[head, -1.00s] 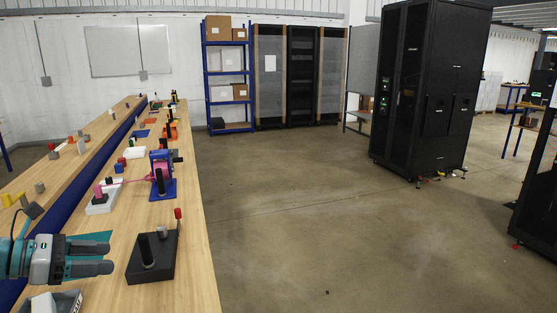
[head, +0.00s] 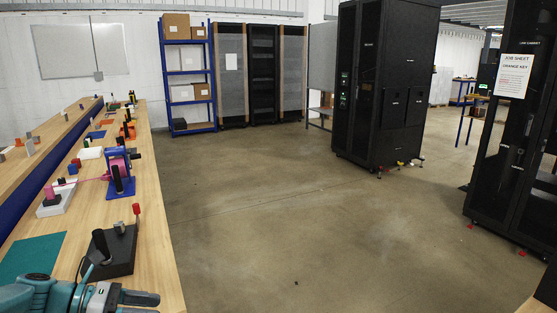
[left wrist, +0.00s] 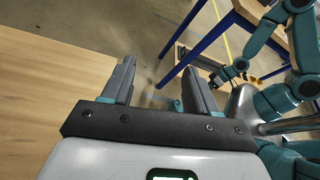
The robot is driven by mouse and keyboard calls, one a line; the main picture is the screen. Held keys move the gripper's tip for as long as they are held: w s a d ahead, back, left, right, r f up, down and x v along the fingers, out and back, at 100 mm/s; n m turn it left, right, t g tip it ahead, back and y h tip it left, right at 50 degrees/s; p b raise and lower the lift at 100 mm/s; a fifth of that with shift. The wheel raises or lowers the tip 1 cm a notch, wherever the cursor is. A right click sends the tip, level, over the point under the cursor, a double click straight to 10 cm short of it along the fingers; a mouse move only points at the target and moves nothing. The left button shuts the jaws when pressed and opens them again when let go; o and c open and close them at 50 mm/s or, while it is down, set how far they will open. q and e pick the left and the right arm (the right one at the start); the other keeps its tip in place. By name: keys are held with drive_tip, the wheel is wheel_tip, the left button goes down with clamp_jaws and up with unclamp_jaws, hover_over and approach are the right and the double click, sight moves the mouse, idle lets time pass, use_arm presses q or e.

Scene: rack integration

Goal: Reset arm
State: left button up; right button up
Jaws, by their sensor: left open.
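My left gripper (head: 150,304) is low at the left of the head view, over the near right edge of the wooden bench (head: 160,255), partly cut off by the frame's bottom. In the left wrist view, my left gripper (left wrist: 159,66) has its two grey fingers apart with nothing between them. The bench top fills the left of that view. A teal arm at the right of the left wrist view looks like my right arm, with a small dark gripper (left wrist: 224,76) whose jaws are too small to read. My right gripper does not show in the head view.
A black block with posts (head: 115,255) stands near my left gripper, beside a teal mat (head: 35,255). A blue fixture (head: 120,182) is further along the bench. Black cabinets (head: 385,90) stand right. Open floor (head: 280,220) lies between. A blue-legged table (left wrist: 205,40) shows in the wrist view.

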use_arm(q)
drive_tip(key=s+d+f+m+g+y+b, duration=0.1)
drive_tip(key=s+d+f+m+g+b, duration=0.2)
drive_tip(key=d+f, duration=0.7)
drive_tip(key=s+d+f+m+g+y, duration=0.1)
drive_tip(key=s+d+f+g, duration=0.35)
drive_tip(key=f, duration=0.95)
drive_tip(key=s+d+f+m+t+y+b, duration=0.1)
drive_tip(key=s+d+f+m+y, duration=0.15)
drive_tip(key=s+f+m, duration=0.65)
drive_tip(key=s+d+f+m+t+y+b, duration=0.15)
drive_tip(key=s+f+m+y, duration=0.25)
drive_tip(key=s+f+m, duration=0.5)
drive_tip(key=w+r+m+p, duration=0.2)
drive_tip(key=w+r+p, duration=0.1)
drive_tip(key=r+p, duration=1.1)
drive_tip(key=shift+d+r, duration=0.35)
drive_tip(key=shift+r, duration=0.1)
drive_tip(key=shift+w+f, duration=0.1)
drive_tip(key=shift+w, duration=0.05)
drive_tip(key=c, duration=0.3)
